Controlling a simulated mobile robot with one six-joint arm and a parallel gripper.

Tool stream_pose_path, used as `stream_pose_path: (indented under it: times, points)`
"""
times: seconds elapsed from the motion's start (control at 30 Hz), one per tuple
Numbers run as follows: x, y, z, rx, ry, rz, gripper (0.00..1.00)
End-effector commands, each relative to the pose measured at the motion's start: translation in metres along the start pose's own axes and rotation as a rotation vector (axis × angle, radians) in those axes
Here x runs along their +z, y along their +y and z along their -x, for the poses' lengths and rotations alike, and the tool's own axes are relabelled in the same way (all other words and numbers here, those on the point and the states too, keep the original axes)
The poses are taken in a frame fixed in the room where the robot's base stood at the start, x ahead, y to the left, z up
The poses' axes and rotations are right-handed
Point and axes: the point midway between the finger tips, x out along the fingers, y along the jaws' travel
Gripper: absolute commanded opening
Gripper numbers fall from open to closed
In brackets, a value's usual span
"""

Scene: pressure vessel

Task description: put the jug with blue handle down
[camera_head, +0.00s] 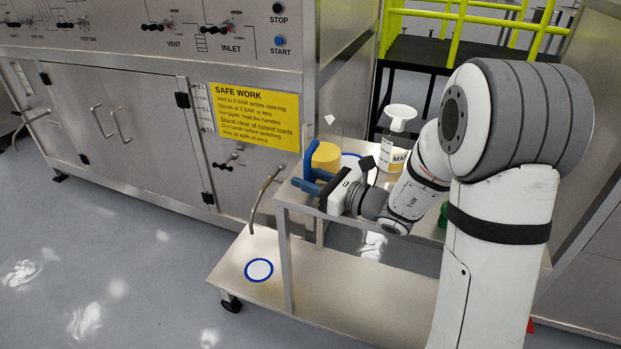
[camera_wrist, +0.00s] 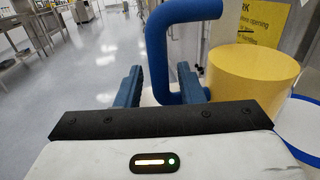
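The jug is a yellow cylinder (camera_head: 326,156) with a thick blue handle (camera_wrist: 155,50). In the head view it is at the left end of the cart's upper shelf, partly hidden by my gripper (camera_head: 312,184). In the wrist view the yellow body (camera_wrist: 250,85) is to the right and looks upright.
A blue-ringed white disc (camera_head: 355,155) lies behind the jug; another (camera_head: 259,270) is on the cart's lower shelf (camera_head: 330,300). A labelled bottle with a white top (camera_head: 398,135) stands right of the jug. The steel cabinet (camera_head: 130,120) with a bent handle (camera_head: 262,195) is close on the left.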

Motion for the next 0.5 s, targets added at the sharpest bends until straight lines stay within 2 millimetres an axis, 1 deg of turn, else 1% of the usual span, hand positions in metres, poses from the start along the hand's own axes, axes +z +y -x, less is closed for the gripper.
stream_pose_path:
  times: [0.27,0.37,0.47,0.5]
  points:
    - [0.001,0.0,0.0,-0.001,0.0,0.0,0.39]
    - [0.005,-0.001,0.0,-0.001,0.0,0.0,0.39]
    - [0.004,-0.002,0.014,-0.006,0.001,0.0,0.39]
    - [0.004,-0.002,0.021,-0.006,0.0,0.0,0.39]
